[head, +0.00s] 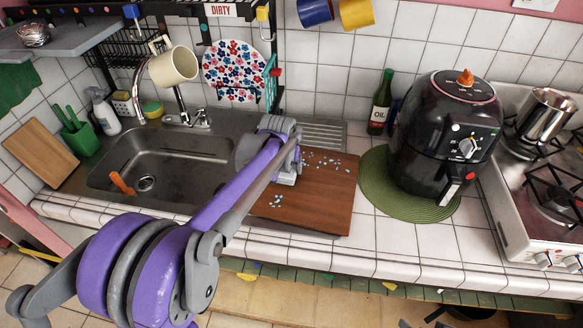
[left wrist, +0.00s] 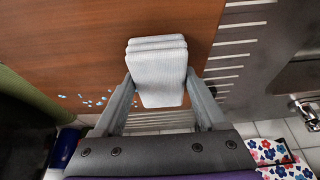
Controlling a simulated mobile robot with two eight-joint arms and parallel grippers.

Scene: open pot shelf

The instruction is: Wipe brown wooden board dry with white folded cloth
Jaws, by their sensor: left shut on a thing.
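The brown wooden board (head: 322,205) lies flat on the counter, its left part reaching over the sink's right edge. Several pale blue drops (head: 327,162) are on its far part, and a few more (head: 276,200) are near its left edge. My left gripper (head: 287,172) is over the board's far left part. It is shut on the white folded cloth (left wrist: 158,75), which stands out between both fingers in the left wrist view. Whether the cloth touches the board is hard to tell. Drops (left wrist: 97,99) also show beside the cloth there. My right gripper is not in view.
A black air fryer (head: 450,130) on a round green mat (head: 376,186) stands right of the board. A green oil bottle (head: 380,105) is behind it. The steel sink (head: 120,185) is left; a stove (head: 550,190) is far right. Front counter tiles are clear.

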